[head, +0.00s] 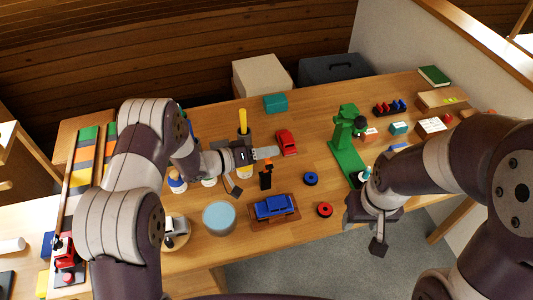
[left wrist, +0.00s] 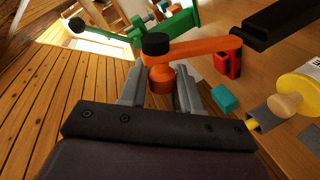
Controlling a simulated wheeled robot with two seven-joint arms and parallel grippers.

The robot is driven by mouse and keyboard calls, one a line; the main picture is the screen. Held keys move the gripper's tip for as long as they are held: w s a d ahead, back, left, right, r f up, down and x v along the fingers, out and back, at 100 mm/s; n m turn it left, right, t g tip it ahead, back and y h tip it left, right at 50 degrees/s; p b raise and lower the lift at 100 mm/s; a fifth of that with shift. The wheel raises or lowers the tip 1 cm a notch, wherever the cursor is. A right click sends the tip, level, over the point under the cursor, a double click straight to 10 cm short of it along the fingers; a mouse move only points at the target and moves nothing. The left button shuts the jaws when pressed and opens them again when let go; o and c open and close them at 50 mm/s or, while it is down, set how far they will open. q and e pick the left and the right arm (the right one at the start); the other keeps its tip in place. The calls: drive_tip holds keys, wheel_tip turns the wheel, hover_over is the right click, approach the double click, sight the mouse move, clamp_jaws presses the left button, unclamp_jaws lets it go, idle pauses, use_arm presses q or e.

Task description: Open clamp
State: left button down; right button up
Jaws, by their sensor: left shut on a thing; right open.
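The clamp (head: 266,180) stands on the table as a small black upright with an orange top. In the left wrist view its orange lever (left wrist: 200,46) runs from a black bar at the right to a black cap, with an orange knob (left wrist: 160,78) below the cap. My left gripper (head: 272,153) is beside the clamp's top. Its fingers (left wrist: 160,85) are shut on the orange knob in the left wrist view. My right gripper (head: 365,232) is open and empty near the table's front edge, right of the clamp.
A green stand (head: 345,150) is to the right, a red car (head: 286,142) behind the clamp. A yellow-handled tool (head: 243,122) is at the left.

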use_arm(q)
drive_tip(key=shift+w+a, duration=0.1)
drive_tip(key=c, duration=1.1)
unclamp_jaws()
drive_tip(key=shift+o, duration=0.8)
drive_tip(key=shift+w+f, duration=0.15)
drive_tip(key=b+v, duration=0.1)
drive_tip(key=v, duration=1.1)
drive_tip(key=shift+s+a, duration=0.25)
drive_tip(key=shift+a, duration=0.05)
